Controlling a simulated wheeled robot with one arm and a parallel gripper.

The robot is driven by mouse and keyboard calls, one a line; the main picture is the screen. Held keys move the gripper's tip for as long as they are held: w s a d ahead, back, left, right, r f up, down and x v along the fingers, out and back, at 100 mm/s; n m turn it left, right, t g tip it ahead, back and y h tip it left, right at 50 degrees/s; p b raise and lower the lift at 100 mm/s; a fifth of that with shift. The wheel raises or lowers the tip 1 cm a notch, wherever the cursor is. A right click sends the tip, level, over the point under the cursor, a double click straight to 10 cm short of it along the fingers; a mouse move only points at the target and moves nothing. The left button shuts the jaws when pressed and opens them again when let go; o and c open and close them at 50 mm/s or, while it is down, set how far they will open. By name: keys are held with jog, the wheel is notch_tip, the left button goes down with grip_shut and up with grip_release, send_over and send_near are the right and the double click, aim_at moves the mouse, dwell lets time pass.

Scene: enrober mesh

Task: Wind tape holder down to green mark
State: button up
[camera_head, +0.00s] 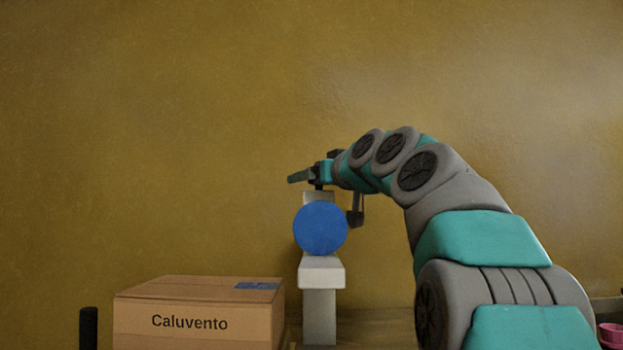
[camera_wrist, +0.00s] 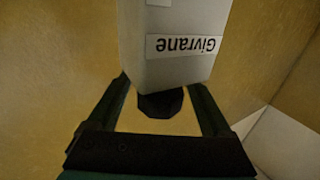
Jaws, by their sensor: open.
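A pale grey post (camera_head: 319,315) stands upright at the middle of the head view, with a blue disc (camera_head: 320,229) on its upper part. A dark grey handle-like part (camera_head: 356,212) hangs just right of the disc. My gripper (camera_head: 306,174) is above the disc at the top of the post. In the wrist view my gripper (camera_wrist: 160,84) is open, its fingers on either side of a pale housing labelled "Givrane" (camera_wrist: 175,70). A dark knob-like part (camera_wrist: 160,103) shows between the fingers; I cannot tell whether they touch it. I see no green mark.
A cardboard box labelled "Caluvento" (camera_head: 190,320) stands left of the post. A black upright rod (camera_head: 88,328) is further left. A pink container (camera_head: 611,335) is at the far right edge. A plain ochre wall (camera_head: 150,130) is behind. My arm covers the right side.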

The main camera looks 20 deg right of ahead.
jog(key=shift+w, duration=0.25)
jog(key=shift+c, duration=0.2)
grip_shut()
dwell(0.4)
jog(key=shift+h+p, duration=0.3)
jog(key=shift+p, duration=0.1)
